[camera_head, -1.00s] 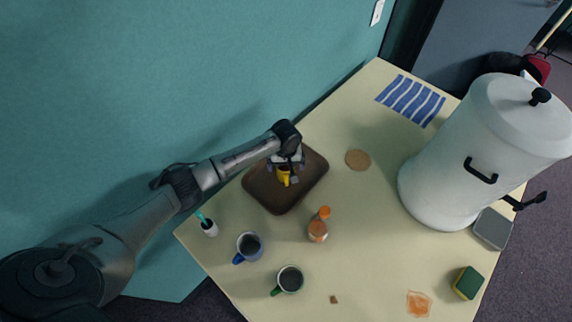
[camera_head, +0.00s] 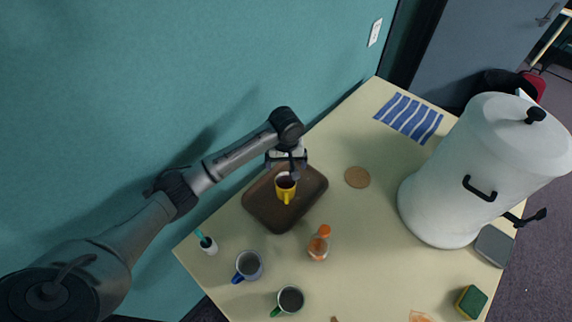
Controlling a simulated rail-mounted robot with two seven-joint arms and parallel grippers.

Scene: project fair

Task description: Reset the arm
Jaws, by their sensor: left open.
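My left arm comes in from the left, and its open gripper (camera_head: 286,162) is over the back edge of the brown tray (camera_head: 262,208). A yellow mug (camera_head: 285,192) with dark liquid stands upright on the tray, just in front of the gripper. The fingers look clear of the mug, and nothing is held. My right gripper is not in view.
A blue mug (camera_head: 248,265), a green-handled mug (camera_head: 290,299) and an orange-capped bottle (camera_head: 318,246) stand in front of the tray. A cork coaster (camera_head: 357,177), a large white urn (camera_head: 465,175) and a striped cloth (camera_head: 409,117) are to the right. A wall rises behind the table.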

